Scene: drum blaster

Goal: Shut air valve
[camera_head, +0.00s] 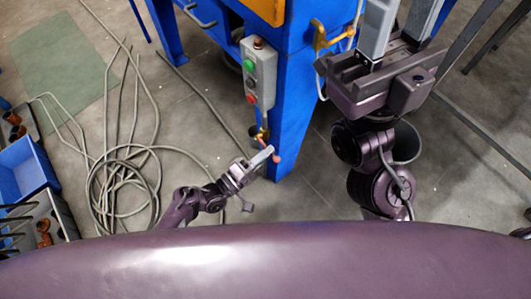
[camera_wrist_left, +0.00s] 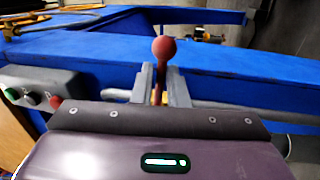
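The air valve shows as a lever with a red ball knob (camera_head: 276,158), beside a brass fitting (camera_head: 262,133) low on the blue machine leg. My left gripper (camera_head: 263,155) is at this lever. In the left wrist view the red knob (camera_wrist_left: 164,48) stands up between and above the two grey fingers (camera_wrist_left: 161,85), which are apart with the stem in the narrow gap. Contact with the stem cannot be made out. My right gripper (camera_head: 402,12) is raised at the upper right, its fingers apart, their tips cut off by the picture edge.
A grey control box (camera_head: 258,75) with green and red buttons hangs above the lever. The blue leg (camera_head: 288,120) stands right behind it. Another brass fitting (camera_head: 322,38) is higher up. Loose hoses (camera_head: 125,175) lie on the floor, and blue bins (camera_head: 25,168) stand at left.

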